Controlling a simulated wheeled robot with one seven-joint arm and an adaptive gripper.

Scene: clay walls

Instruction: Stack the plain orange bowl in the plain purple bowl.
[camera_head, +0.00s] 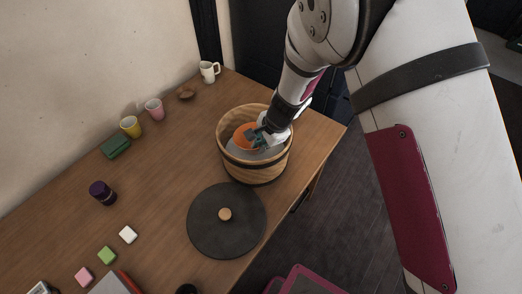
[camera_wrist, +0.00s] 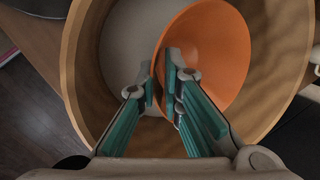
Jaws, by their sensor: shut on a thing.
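The plain orange bowl (camera_head: 241,133) is inside a round wooden tub (camera_head: 228,163) near the table's far right edge. In the wrist view the orange bowl (camera_wrist: 218,48) sits tilted against the right side of the tub (camera_wrist: 88,78). My gripper (camera_head: 261,138) reaches down into the tub. In the wrist view its teal fingers (camera_wrist: 160,82) are shut on the orange bowl's left rim. Whether the bowl touches the tub's pale floor I cannot tell. I see no clear purple bowl; a small dark purple item (camera_head: 102,192) at the left looks more like a jar.
A dark round lid (camera_head: 210,230) lies in front of the tub. Along the wall stand a white mug (camera_head: 209,72), a small brown bowl (camera_head: 186,94), a pink cup (camera_head: 154,110), a yellow cup (camera_head: 131,127) and a green box (camera_head: 115,147). Small blocks lie at the front left. The table's middle is clear.

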